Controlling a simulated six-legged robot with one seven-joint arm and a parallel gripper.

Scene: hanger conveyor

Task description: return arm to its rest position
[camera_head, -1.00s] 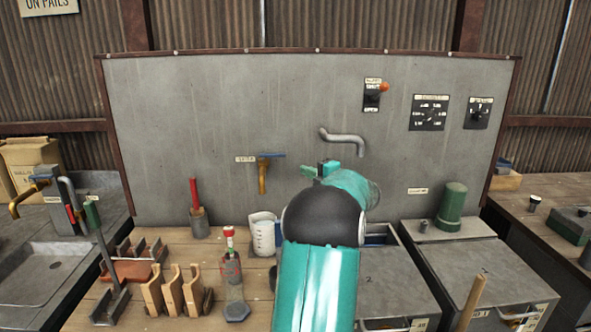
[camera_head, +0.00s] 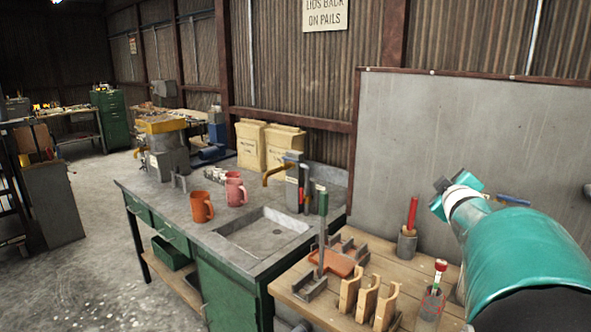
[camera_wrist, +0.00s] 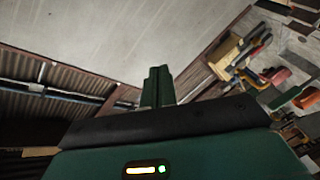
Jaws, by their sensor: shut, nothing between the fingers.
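My gripper (camera_head: 442,186) is at the right of the head view, at the end of my teal arm, raised above the wooden bench and in front of the grey panel. In the wrist view its two green fingers (camera_wrist: 158,85) stand together, shut with nothing between them. The arm is bent, and its near part fills the lower right of the head view.
Below the gripper on the bench are a red-handled tool in a holder (camera_head: 407,243), wooden racks (camera_head: 366,302) and a red-topped tool (camera_head: 433,298). Left are a sink (camera_head: 262,235) and mugs (camera_head: 202,207). Open floor (camera_head: 95,240) lies farther left.

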